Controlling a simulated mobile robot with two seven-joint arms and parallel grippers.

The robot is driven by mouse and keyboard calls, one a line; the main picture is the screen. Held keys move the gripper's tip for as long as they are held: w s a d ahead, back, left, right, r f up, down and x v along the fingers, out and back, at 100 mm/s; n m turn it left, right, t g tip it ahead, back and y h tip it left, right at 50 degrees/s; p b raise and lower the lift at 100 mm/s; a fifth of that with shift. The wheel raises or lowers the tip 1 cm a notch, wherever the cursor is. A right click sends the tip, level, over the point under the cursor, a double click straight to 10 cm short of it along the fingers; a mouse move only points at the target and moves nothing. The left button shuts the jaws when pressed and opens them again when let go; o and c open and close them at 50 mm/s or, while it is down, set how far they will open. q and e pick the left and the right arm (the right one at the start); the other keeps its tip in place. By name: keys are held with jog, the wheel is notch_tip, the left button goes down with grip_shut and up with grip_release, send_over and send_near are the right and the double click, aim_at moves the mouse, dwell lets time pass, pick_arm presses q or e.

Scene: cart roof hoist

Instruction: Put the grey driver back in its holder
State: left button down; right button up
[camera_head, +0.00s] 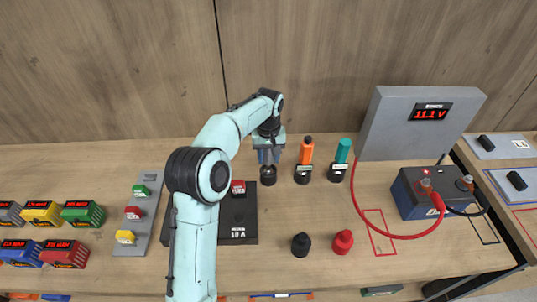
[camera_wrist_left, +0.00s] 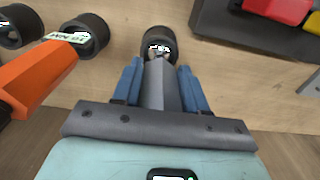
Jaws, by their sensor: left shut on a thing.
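My left gripper (camera_head: 268,156) has blue fingers and points down at the back of the bench. It is shut on the grey driver, whose grey body (camera_wrist_left: 160,85) shows between the fingers in the left wrist view. A round black holder (camera_head: 268,176) stands directly below the fingers; it also shows in the wrist view (camera_wrist_left: 157,42). The driver's lower end lines up with this holder's opening. I cannot tell how deep it sits in it. The gripper hides most of the driver in the head view. My right gripper is not in view.
An orange driver (camera_head: 306,150) and a teal driver (camera_head: 343,150) stand in black holders just right. A grey meter panel (camera_head: 420,122) and a battery (camera_head: 432,194) with red and black leads are farther right. Black and red caps (camera_head: 343,241) stand in front.

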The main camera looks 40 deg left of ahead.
pick_arm(q)
jog(key=shift+f, duration=0.35)
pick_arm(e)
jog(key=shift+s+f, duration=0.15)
pick_arm(q)
jog(key=c, duration=0.5)
grip_release()
notch_tip(320, 180, up, 12)
jog(key=shift+w+p, duration=0.15)
jog(key=shift+p, duration=0.9)
jog(key=shift+r, duration=0.6)
jog(key=shift+s+r, duration=0.15)
jog(key=shift+s, duration=0.1)
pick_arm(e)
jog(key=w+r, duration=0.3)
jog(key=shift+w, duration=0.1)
pick_arm(q)
jog(key=shift+w, duration=0.1)
